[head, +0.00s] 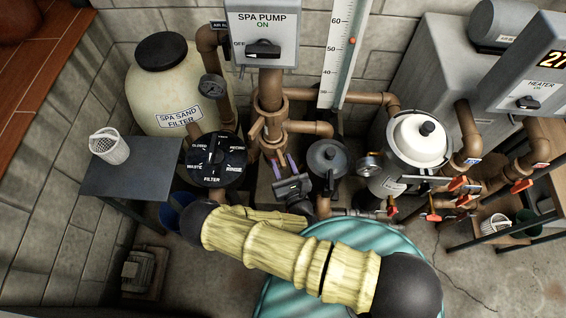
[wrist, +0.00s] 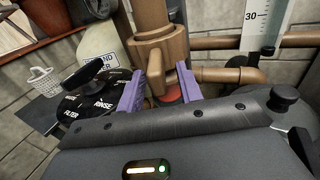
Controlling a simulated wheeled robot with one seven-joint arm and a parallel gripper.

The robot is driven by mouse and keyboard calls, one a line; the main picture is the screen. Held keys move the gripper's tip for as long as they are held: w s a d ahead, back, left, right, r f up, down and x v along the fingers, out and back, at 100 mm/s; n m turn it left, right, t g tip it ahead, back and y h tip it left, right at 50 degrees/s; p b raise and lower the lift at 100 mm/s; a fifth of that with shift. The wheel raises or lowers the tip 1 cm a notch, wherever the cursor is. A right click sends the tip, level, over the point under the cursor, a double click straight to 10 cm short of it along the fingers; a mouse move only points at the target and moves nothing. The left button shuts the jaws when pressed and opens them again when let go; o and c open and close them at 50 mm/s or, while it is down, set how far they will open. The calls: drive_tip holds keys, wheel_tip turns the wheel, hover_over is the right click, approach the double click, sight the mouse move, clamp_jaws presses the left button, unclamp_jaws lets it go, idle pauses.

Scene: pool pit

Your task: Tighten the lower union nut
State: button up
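A brown vertical pipe runs down below the spa pump box, with a thick collar (head: 270,101) and a winged brown fitting (head: 268,138) lower on it. The winged fitting, which looks like the lower union nut, also shows in the wrist view (wrist: 158,46), upright on the pipe. My gripper (head: 286,164) is in front of and below this fitting in the head view. In the wrist view its two purple fingers (wrist: 160,88) are spread apart, with the fitting's lower part beyond the gap. I cannot tell whether either finger touches it. A small red part (wrist: 172,94) shows between the fingers.
The filter valve dial (head: 216,158) is close on the left, and a dark-lidded pot (head: 327,158) is close on the right. A side pipe (head: 310,128) leaves the fitting rightward. The sand filter (head: 160,95), grey table (head: 130,178) and white-lidded canister (head: 418,145) stand around.

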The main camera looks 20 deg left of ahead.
drive_tip(key=shift+r, duration=0.2)
drive_tip(key=b+v, duration=0.2)
drive_tip(key=v, duration=0.5)
drive_tip(key=shift+s+d+b, duration=0.15)
drive_tip(key=shift+s+b, duration=0.1)
drive_tip(key=shift+b, duration=0.05)
